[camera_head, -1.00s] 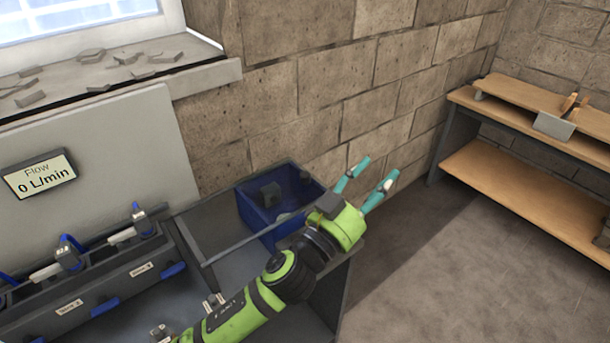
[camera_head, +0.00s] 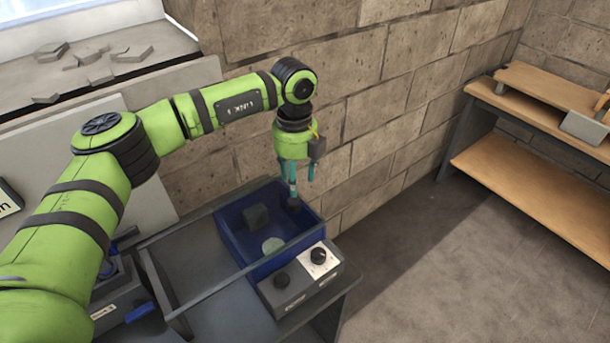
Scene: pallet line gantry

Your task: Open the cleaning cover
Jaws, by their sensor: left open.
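My left gripper (camera_head: 302,187) points downward over the far right part of an open blue bin (camera_head: 238,246). Its two teal fingers are apart, and I see nothing held between them. The bin holds a dark block (camera_head: 256,216) and a pale round piece (camera_head: 273,245). I cannot make out for certain which part is the cleaning cover. A small dark control box (camera_head: 300,280) with two knobs, one on a white plate, stands at the bin's near side. My right gripper is not in view.
A grey frame rail (camera_head: 160,297) borders the bench left of the bin. My left arm hides much of the left side, including most of the dark rack (camera_head: 125,305). A stone wall (camera_head: 400,85) stands behind. A wooden shelf bench (camera_head: 530,170) is at right, with clear floor before it.

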